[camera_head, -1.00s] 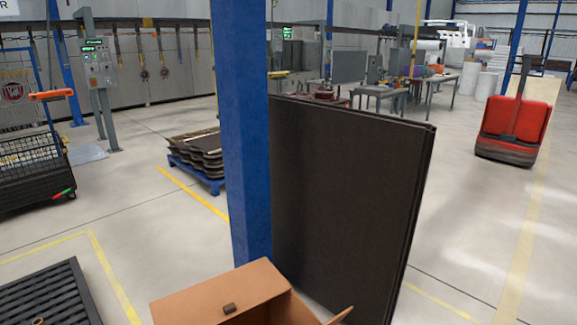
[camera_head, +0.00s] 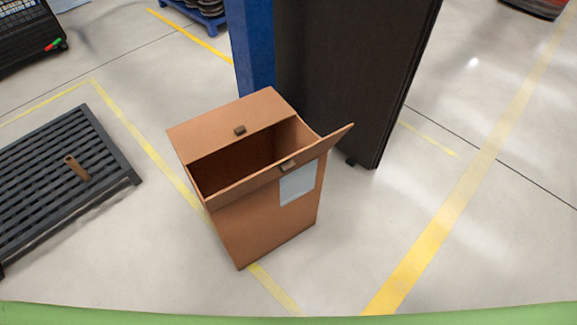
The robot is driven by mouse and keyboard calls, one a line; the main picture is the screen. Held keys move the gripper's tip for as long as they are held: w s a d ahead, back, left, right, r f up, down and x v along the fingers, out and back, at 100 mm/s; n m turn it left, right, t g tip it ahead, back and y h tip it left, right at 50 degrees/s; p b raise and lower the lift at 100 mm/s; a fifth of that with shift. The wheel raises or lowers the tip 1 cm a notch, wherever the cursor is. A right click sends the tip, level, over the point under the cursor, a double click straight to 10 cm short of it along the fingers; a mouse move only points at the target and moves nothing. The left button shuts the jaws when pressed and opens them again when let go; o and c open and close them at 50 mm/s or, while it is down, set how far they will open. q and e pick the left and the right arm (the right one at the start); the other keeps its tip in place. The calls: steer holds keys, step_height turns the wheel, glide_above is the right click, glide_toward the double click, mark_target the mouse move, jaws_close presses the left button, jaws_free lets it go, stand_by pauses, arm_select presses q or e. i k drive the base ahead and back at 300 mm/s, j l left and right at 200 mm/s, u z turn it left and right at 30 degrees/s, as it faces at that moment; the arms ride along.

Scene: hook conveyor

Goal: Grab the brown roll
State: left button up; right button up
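A small brown roll (camera_head: 76,168) is on the dark slatted pallet (camera_head: 52,187) at the left of the head view. It looks like a short tube, tilted in the picture, near the pallet's right part. Neither my left nor my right gripper shows in this view.
An open brown cardboard box (camera_head: 262,215) with raised flaps stands on the floor in the middle. Behind it are a blue post (camera_head: 252,45) and a tall dark panel (camera_head: 345,75). Yellow lines (camera_head: 440,225) mark the floor. The floor at the right is clear. A green edge (camera_head: 290,318) runs along the bottom.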

mark_target(70, 160)
steer(key=u, duration=1.65)
steer(key=i+j, duration=0.25)
steer(key=j, duration=0.2)
